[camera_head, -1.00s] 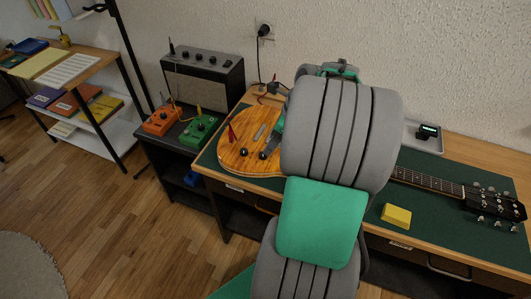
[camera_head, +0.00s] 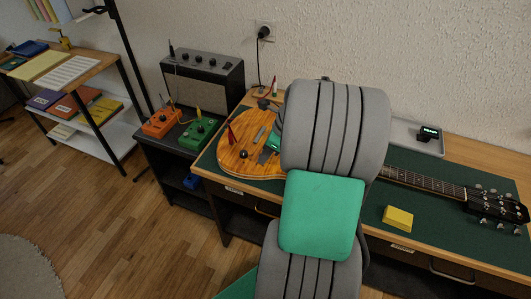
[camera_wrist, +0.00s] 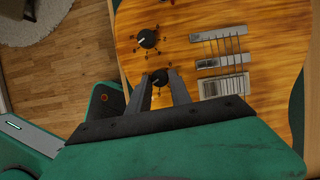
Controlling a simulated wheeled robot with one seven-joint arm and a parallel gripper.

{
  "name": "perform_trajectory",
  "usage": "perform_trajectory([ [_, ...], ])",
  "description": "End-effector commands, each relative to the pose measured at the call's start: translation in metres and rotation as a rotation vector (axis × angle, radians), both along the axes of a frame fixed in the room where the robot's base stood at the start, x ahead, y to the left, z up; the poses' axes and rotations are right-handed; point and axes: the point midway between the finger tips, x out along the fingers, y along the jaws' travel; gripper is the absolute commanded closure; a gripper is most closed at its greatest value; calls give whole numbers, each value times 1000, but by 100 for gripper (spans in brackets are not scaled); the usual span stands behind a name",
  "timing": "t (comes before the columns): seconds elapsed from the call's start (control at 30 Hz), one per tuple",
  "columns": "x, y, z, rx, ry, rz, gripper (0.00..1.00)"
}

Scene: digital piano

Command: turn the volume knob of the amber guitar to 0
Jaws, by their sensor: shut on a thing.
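The amber guitar (camera_head: 240,140) lies on the desk, its body at the left and its neck to the right. It fills much of the wrist view (camera_wrist: 215,25). Two black knobs with tick marks around them show there. My gripper (camera_wrist: 162,84) is shut on the nearer knob (camera_wrist: 160,77), one finger on each side. The other knob (camera_wrist: 147,39) stands free, with a white pointer line; it also shows in the head view (camera_head: 244,154). I cannot read any label that tells which knob is volume. My arm hides the middle of the guitar in the head view.
A yellow block (camera_head: 397,218) lies on the green mat (camera_head: 440,225) in front of the neck. A grey tray (camera_head: 408,137) with a small dark device stands behind it. An amplifier (camera_head: 203,83) and orange and green pedals stand on the cabinet at left.

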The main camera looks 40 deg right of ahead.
Motion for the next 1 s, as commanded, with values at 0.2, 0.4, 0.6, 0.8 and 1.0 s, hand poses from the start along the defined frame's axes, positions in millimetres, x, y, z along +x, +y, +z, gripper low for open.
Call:
perform_trajectory([
  [0.2, 0, 0, 0, 0, 0, 1, 100],
  [0.4, 0, 0, 0, 0, 0, 1, 100],
  [0.6, 0, 0, 1, 2, 1, 18, 100],
  [0.8, 0, 0, 4, 4, 2, 92, 100],
  [1.0, 1, -1, 6, 5, 2, 233, 100],
])
